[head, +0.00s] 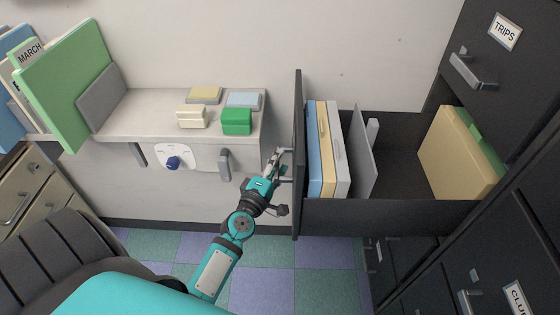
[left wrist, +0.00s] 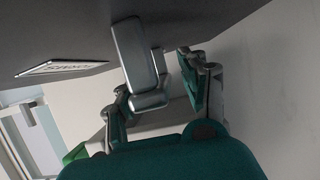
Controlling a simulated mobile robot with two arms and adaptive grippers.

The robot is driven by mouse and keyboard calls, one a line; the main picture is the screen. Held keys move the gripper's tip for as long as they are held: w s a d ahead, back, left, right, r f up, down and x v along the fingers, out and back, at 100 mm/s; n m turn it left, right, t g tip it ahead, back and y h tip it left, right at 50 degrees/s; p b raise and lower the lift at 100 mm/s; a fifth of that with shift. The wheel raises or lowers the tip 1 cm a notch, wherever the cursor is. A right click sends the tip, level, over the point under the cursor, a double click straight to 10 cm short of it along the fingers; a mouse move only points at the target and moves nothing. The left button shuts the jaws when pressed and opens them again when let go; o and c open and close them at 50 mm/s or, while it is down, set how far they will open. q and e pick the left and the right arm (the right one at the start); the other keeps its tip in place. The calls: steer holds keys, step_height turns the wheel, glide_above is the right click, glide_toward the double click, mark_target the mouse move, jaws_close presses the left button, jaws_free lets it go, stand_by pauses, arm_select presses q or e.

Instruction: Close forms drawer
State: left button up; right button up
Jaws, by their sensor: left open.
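The forms drawer (head: 400,218) is pulled far out of the dark cabinet at the right in the head view, its front panel (head: 298,215) facing left. Blue, yellow and white folders stand inside behind the front, and a tan folder with green behind it stands at the cabinet end. My left gripper (head: 280,164) is at the outer face of the front, by the handle. In the left wrist view my open fingers (left wrist: 160,100) stand on either side of the silver handle (left wrist: 139,65); contact cannot be told. A label (left wrist: 62,68) lies to its left, hard to read.
A wall shelf (head: 135,115) left of the drawer holds a green box (head: 237,121), other small boxes and upright binders. A drawer marked TRIPS (head: 504,32) is above right. A dark chair (head: 45,260) is at lower left. The tiled floor (head: 262,285) below is clear.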

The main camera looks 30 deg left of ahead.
arm_select(q)
steer(key=shift+c, duration=1.4)
jaws_close()
arm_select(e)
steer(key=shift+s+a, duration=0.15)
steer(key=shift+a, duration=0.2)
arm_select(q)
steer(key=shift+d, duration=0.1)
arm_select(e)
steer(key=shift+d, duration=0.15)
